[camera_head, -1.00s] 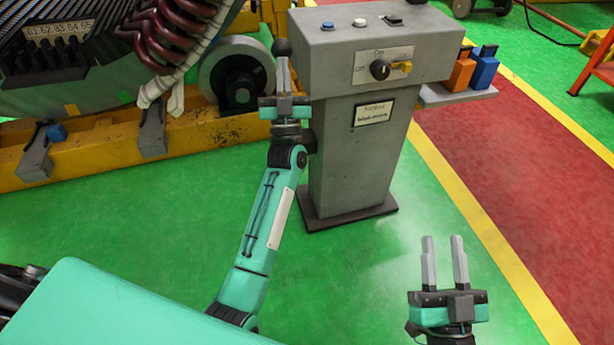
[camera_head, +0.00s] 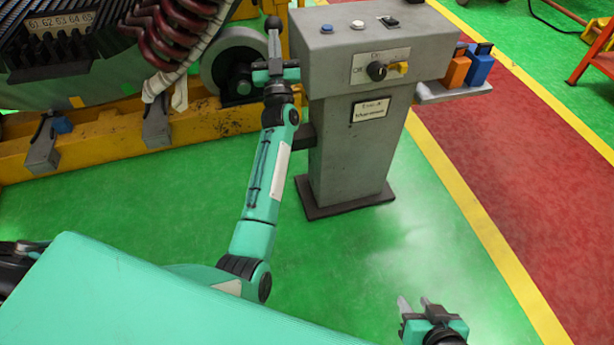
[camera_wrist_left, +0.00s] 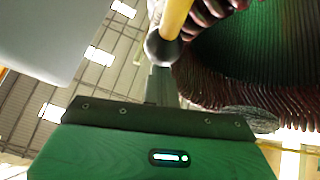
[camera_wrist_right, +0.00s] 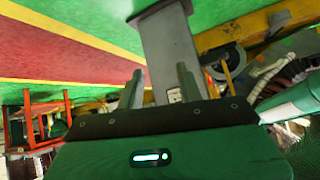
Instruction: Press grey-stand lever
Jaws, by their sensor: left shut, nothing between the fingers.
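The grey stand (camera_head: 350,150) stands upright on the green floor, and it also shows in the right wrist view (camera_wrist_right: 170,45). The lever's dark ball knob (camera_head: 272,22) is by the stand's upper left side. In the left wrist view the knob (camera_wrist_left: 163,48) sits on a yellow shaft (camera_wrist_left: 176,14). My left gripper (camera_head: 274,45) is shut and empty, fingertips at the knob; I cannot tell whether they touch. My right gripper (camera_head: 414,306) is open and empty, low in front of the stand, and its spread fingers (camera_wrist_right: 160,88) show in the right wrist view.
The stand's sloped panel has a black switch (camera_head: 376,72) and a yellow one. A side shelf holds orange (camera_head: 455,70) and blue (camera_head: 480,66) items. The large stator (camera_head: 60,60) with red coils rests over a yellow frame (camera_head: 100,150) at left. Green floor right of the stand is clear.

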